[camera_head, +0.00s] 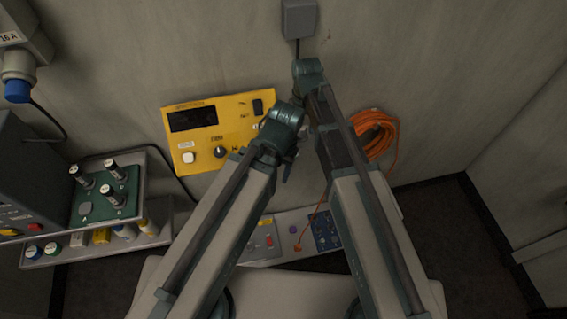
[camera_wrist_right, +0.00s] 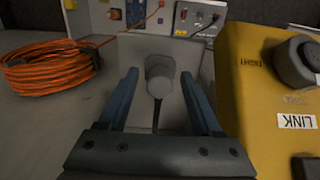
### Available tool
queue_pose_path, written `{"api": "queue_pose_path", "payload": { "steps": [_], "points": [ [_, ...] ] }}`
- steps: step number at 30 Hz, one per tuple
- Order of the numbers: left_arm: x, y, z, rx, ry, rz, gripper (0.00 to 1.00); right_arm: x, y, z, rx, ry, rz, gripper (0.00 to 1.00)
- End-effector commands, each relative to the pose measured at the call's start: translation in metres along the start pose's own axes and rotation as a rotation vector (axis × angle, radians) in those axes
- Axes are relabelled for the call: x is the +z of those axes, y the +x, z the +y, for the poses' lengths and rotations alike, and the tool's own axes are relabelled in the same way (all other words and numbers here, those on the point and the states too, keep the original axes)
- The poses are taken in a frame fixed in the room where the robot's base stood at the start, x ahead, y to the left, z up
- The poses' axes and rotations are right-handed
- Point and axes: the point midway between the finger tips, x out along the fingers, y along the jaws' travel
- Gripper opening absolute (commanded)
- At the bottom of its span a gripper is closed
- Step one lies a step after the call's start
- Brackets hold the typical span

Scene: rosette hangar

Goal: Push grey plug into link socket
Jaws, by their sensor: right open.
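My right gripper (camera_head: 288,171) is mostly hidden behind the arms in the head view. In the right wrist view the right gripper (camera_wrist_right: 160,90) is open, its two blue fingers apart. The grey plug (camera_wrist_right: 160,72) shows between and beyond the fingers, with a dark cable running from it; I see no grip on it. The yellow panel (camera_wrist_right: 250,105) is close on the right there, with an upside-down LINK label (camera_wrist_right: 297,121) between a round dark fitting and a black part; which is the socket I cannot tell. The panel (camera_head: 202,157) is on the wall in the head view. My left gripper is not visible.
A grey box (camera_head: 299,18) with a cable is on the wall above the arms. An orange cable coil (camera_head: 374,135) hangs right of them. A green block with posts (camera_head: 107,195) stands at left.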

Motion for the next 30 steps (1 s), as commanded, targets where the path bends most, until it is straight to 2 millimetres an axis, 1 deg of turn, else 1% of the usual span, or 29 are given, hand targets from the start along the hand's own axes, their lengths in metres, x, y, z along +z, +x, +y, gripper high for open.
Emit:
{"api": "queue_pose_path", "payload": {
  "steps": [4, 5, 6, 14, 15, 16, 30],
  "points": [
    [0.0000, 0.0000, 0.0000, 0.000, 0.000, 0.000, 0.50, 0.0000, 0.0000, 0.0000, 0.000, 0.000, 0.000, 0.66],
    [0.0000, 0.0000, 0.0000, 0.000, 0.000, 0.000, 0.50, 0.0000, 0.0000, 0.0000, 0.000, 0.000, 0.000, 0.64],
    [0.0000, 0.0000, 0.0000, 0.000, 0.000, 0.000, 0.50, 0.0000, 0.0000, 0.0000, 0.000, 0.000, 0.000, 0.57],
    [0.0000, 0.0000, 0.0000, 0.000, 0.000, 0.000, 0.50, 0.0000, 0.0000, 0.0001, 0.000, 0.000, 0.000, 0.10],
    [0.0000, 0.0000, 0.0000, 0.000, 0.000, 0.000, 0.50, 0.0000, 0.0000, 0.0001, 0.000, 0.000, 0.000, 0.03],
    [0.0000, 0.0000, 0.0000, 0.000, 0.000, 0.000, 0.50, 0.0000, 0.0000, 0.0000, 0.000, 0.000, 0.000, 0.00],
    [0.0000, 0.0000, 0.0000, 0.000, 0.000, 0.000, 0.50, 0.0000, 0.0000, 0.0001, 0.000, 0.000, 0.000, 0.00]
  ]
}}
